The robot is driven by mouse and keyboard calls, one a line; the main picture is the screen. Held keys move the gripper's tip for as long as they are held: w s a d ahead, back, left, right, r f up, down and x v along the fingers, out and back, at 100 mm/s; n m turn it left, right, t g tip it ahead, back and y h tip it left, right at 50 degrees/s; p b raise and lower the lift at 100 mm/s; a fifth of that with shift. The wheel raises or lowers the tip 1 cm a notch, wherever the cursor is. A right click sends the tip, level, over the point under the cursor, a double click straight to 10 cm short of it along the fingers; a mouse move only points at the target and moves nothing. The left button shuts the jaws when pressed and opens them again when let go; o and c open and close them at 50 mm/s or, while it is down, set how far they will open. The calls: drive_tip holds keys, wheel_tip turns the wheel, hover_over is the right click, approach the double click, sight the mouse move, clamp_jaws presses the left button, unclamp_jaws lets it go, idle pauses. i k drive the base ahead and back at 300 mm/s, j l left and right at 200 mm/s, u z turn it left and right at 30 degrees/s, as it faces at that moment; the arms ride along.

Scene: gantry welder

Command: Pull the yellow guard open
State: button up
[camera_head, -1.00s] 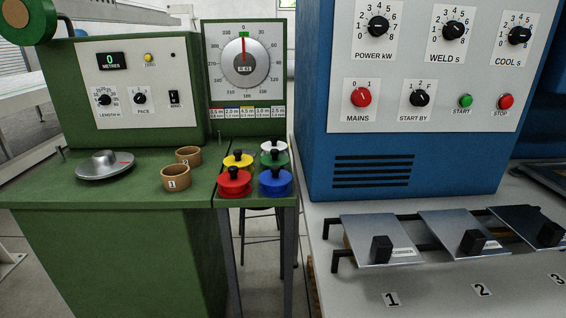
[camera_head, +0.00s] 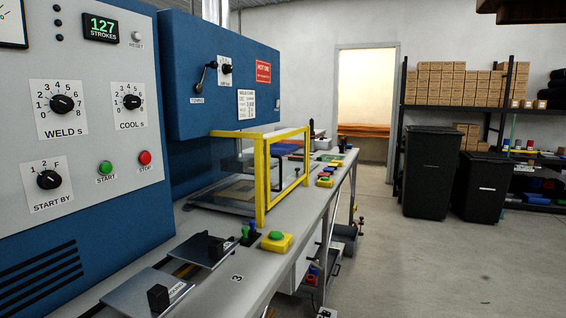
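The yellow guard (camera_head: 262,176) is a yellow frame with clear panels on the grey bench, in front of the blue press-like machine (camera_head: 222,75). Its near upright stands at the bench's front side, and a flat plate shows through the panels. From this angle I cannot tell whether it is fully shut. My gripper is not in view.
A green button on a yellow box (camera_head: 277,241) and small green and blue levers (camera_head: 248,235) stand before the guard. Metal trays with black handles (camera_head: 208,249) lie nearer. Black bins (camera_head: 432,172) and shelves (camera_head: 460,100) stand right. The floor (camera_head: 430,260) between is clear.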

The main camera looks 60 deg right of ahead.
sight(269, 204)
drive_tip(key=z, duration=1.4)
